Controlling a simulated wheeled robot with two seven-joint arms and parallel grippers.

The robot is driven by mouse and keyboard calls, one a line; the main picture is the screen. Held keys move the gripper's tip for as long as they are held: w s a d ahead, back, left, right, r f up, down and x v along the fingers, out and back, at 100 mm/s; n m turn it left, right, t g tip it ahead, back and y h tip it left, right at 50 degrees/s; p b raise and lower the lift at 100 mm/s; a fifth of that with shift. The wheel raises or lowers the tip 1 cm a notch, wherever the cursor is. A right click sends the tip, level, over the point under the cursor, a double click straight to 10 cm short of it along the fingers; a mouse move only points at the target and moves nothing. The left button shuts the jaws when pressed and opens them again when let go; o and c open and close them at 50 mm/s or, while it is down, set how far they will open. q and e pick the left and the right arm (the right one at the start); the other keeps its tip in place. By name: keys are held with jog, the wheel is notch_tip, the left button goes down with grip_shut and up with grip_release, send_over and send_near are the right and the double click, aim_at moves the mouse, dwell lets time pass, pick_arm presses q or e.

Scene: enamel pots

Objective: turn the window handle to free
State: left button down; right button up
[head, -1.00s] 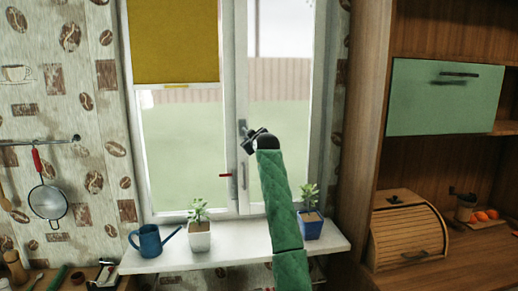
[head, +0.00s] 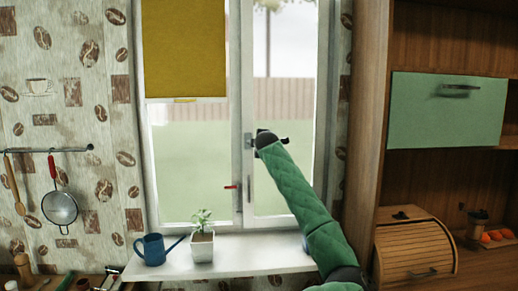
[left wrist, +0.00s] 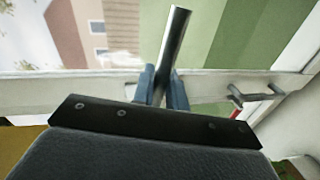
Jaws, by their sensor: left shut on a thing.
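The window handle shows in the left wrist view as a metal bar (left wrist: 177,40). It lies across the white window frame and sticks out over the pane. My left gripper (left wrist: 163,87) is shut on it, with one blue-grey finger on each side. In the head view my left gripper (head: 266,137) is at the middle upright of the window frame (head: 237,110), and the arm and wrist hide most of the handle. A grey mount (head: 248,140) shows just left of the wrist. My right gripper is not in view.
A red-tipped latch (head: 231,187) sits lower on the frame. The sill (head: 245,262) holds a blue watering can (head: 153,249) and a potted plant (head: 202,240). A yellow blind (head: 185,48) covers the upper left pane. A wooden cabinet with a green door (head: 445,108) stands at right.

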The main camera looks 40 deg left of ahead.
pick_arm(q)
jog(key=shift+r+n, duration=0.25)
jog(key=shift+n, duration=0.25)
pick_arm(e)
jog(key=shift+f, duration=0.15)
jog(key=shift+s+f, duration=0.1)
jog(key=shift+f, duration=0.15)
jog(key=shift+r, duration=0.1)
pick_arm(q)
jog(key=c, duration=1.5)
grip_release()
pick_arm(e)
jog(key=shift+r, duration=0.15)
